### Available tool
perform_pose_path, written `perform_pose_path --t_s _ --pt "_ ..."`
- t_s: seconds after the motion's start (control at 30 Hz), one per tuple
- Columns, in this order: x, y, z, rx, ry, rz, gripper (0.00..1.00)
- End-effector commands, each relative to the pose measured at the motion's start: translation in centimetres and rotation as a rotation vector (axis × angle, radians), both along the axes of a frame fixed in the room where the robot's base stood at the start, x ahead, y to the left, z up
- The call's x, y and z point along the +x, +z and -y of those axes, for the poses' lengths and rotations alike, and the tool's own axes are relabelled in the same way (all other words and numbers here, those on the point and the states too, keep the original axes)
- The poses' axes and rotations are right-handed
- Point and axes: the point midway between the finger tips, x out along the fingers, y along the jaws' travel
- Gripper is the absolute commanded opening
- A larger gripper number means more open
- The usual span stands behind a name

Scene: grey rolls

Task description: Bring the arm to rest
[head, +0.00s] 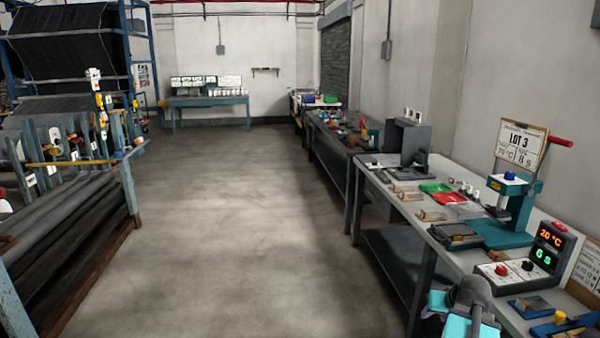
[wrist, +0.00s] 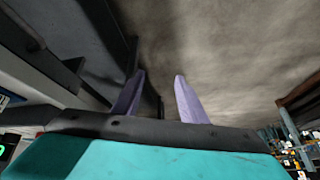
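My gripper (wrist: 160,82) shows in the wrist view as two pale purple fingers standing apart. Nothing is between them except the view of the concrete floor. In the head view part of my arm (head: 461,322), turquoise and dark grey, shows at the bottom edge, beside the front edge of the right-hand workbench (head: 388,210). The fingers cannot be made out clearly there. My gripper appears to be over the aisle side of the bench, touching nothing that I can see.
The bench carries a teal press (head: 512,215), a control box (head: 546,250) reading 20 °C and 6 S, a red tray (head: 449,198) and a green tray (head: 435,187). A rack of dark rolls (head: 75,225) stands left. The floor (head: 245,220) between is clear.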

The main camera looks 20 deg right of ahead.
Motion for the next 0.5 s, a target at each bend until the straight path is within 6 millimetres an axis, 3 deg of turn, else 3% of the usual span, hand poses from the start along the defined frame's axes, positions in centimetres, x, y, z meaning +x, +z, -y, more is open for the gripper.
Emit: perform_pose_path --t_s 0.2,0.5 --pt "3.8 -5.3 -6.6 0.058 0.116 -0.063 0.39" --pt "6.7 -12.2 -16.0 0.131 0.262 -0.163 0.39"
